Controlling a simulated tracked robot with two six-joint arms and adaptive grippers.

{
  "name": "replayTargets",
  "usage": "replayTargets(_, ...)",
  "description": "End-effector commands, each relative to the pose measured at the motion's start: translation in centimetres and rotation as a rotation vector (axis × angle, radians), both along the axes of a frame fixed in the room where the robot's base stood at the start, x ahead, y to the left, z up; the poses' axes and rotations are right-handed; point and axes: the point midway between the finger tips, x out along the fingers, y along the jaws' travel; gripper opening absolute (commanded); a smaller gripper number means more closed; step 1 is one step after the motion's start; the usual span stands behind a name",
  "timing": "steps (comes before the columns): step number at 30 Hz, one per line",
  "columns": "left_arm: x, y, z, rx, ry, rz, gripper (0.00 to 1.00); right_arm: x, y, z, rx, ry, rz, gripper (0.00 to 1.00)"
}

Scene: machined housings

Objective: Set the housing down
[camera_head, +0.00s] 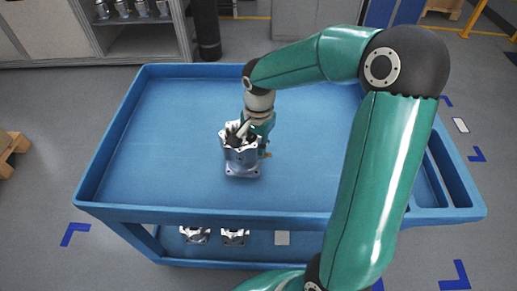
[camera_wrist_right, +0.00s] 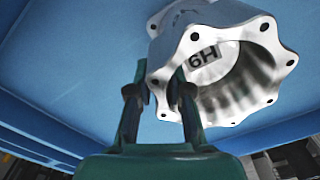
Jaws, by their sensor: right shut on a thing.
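The housing (camera_head: 241,158) is a silver machined cylinder with a scalloped flange at its top and a square flange at its bottom. It is upright over the middle of the blue cart top (camera_head: 180,120). I cannot tell whether its base touches the surface. My right gripper (camera_head: 238,138) is at its upper rim and shut on it. In the right wrist view the housing (camera_wrist_right: 202,85) shows its open bore with a "6H" label inside. The right gripper's fingers (camera_wrist_right: 161,80) close on the near rim. My left gripper is out of view.
The cart top has a raised rim (camera_head: 200,217) and is otherwise clear around the housing. More metal parts (camera_head: 122,8) stand on a cabinet shelf behind.

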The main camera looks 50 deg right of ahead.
Motion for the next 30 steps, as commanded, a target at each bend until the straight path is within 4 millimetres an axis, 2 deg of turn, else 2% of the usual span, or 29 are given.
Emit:
replayTargets(3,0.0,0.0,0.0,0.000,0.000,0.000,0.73,0.1,0.0,-1.5,0.000,-0.002,-0.001,0.00)
replayTargets(6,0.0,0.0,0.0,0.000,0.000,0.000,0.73,0.1,0.0,-2.1,-0.001,-0.002,-0.001,0.00)
replayTargets(17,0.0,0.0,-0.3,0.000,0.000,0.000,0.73,0.1,0.0,-2.5,-0.001,-0.005,-0.001,0.00)
replayTargets(18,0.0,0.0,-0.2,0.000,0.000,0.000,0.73,0.0,0.0,-2.5,0.000,0.000,0.000,0.26)
replayTargets(21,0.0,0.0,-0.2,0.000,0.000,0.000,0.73,0.0,0.0,-2.4,0.001,0.000,0.000,0.42)
replayTargets(30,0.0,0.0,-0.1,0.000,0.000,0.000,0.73,0.0,0.0,-2.4,0.001,0.000,0.000,0.44)
